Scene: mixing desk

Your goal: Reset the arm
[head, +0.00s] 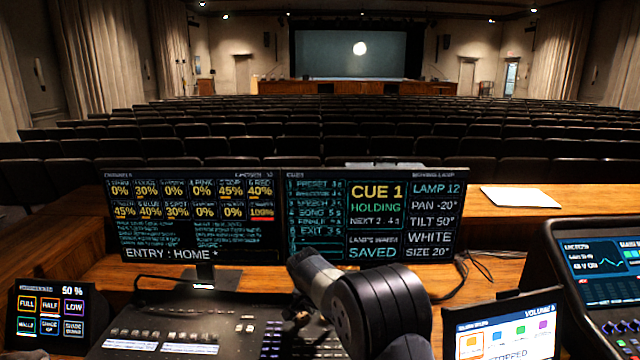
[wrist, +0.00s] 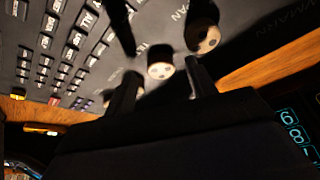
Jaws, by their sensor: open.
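My arm (head: 375,305) reaches forward over the lighting console (head: 150,325) in the head view. It bends down there, and my gripper is mostly hidden behind it. In the wrist view my gripper (wrist: 161,72) is open, its two dark fingers pointing at the console panel. A pale-capped knob (wrist: 160,63) shows between and beyond the fingertips. I cannot tell whether the fingers touch it. Another pale-capped dark knob (wrist: 207,38) stands just beyond the right finger. Rows of keys (wrist: 75,45) lie to the left.
Two monitors stand behind the console; the left one (head: 190,215) reads "ENTRY : HOME", the right one (head: 375,215) "CUE 1 HOLDING" and "SAVED". A small touch panel (head: 52,312) is at left, a volume screen (head: 505,335) and audio desk (head: 600,270) at right. Paper (head: 520,198) lies behind.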

